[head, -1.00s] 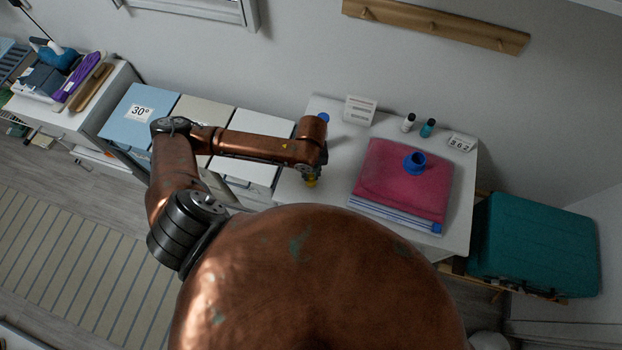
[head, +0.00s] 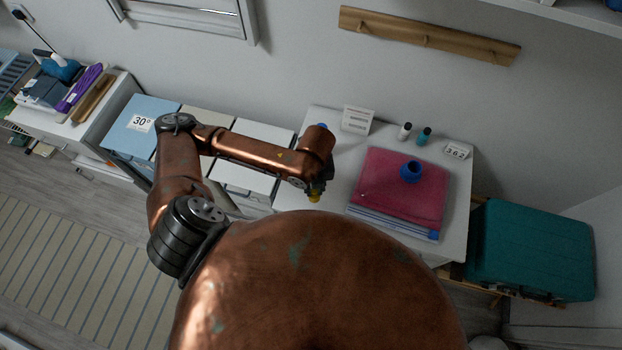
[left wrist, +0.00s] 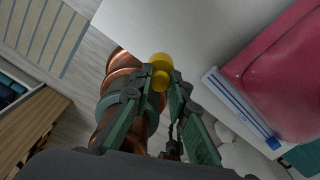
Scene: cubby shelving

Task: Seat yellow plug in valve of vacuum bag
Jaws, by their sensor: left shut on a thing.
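The vacuum bag (head: 385,190) is a pink, flat, puffed bag on the white table at the right. Its blue valve (head: 410,171) stands up from the bag's top, with an open ring. My left gripper (head: 317,191) is over the table's left part, left of the bag and apart from it. It is shut on the yellow plug (head: 314,197), which shows just below the fingers. In the left wrist view the yellow plug (left wrist: 160,68) sits between the fingertips, and the bag (left wrist: 285,75) lies to the right; the valve is not in that view. My right gripper is not in view.
The white table (head: 330,170) has clear room between gripper and bag. A teal case (head: 530,250) is at the right.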

